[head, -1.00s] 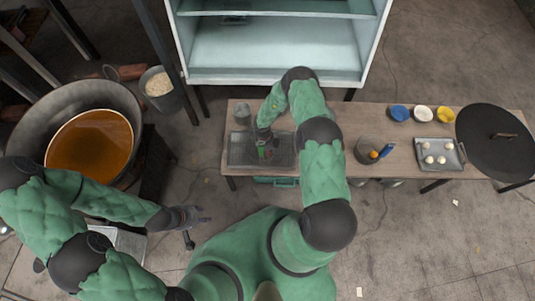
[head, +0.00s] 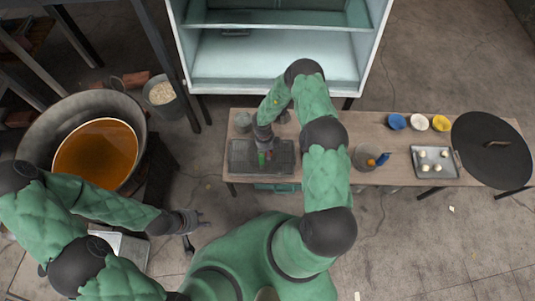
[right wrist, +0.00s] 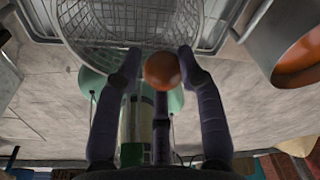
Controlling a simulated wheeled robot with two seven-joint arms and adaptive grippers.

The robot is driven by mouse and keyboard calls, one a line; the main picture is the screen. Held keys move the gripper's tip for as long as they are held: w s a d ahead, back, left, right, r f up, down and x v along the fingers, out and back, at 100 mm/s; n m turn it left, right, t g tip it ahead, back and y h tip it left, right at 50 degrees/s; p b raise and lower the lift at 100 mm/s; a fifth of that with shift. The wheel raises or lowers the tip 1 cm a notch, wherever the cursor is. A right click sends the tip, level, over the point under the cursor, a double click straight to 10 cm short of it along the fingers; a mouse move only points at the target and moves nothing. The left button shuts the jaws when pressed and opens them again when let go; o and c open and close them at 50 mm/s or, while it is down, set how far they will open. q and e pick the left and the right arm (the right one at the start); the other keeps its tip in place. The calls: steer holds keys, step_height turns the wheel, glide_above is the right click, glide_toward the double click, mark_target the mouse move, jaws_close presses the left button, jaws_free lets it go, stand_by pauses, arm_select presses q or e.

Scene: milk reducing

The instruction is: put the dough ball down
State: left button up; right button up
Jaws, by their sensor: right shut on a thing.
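A round brown dough ball (right wrist: 162,70) sits between the fingertips of my right gripper (right wrist: 160,64) in the right wrist view. The fingers are shut on it. In the head view, my right gripper (head: 264,158) is over the wire rack tray (head: 240,160) on the table; the ball cannot be made out there. A round wire mesh basket (right wrist: 110,15) shows beyond the ball in the right wrist view, and I cannot tell how far the ball is from it. My left gripper (head: 192,221) is out at the left, off the table; its fingers are too small to judge.
A big pot of orange-brown liquid (head: 95,155) stands at the left. On the table (head: 330,125) to the right are a grey container (head: 365,157), a tray of several pale balls (head: 448,170), small bowls and a dark round lid (head: 490,150). An open white cabinet (head: 275,60) stands behind.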

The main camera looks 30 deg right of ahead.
steer(key=shift+r, duration=0.3)
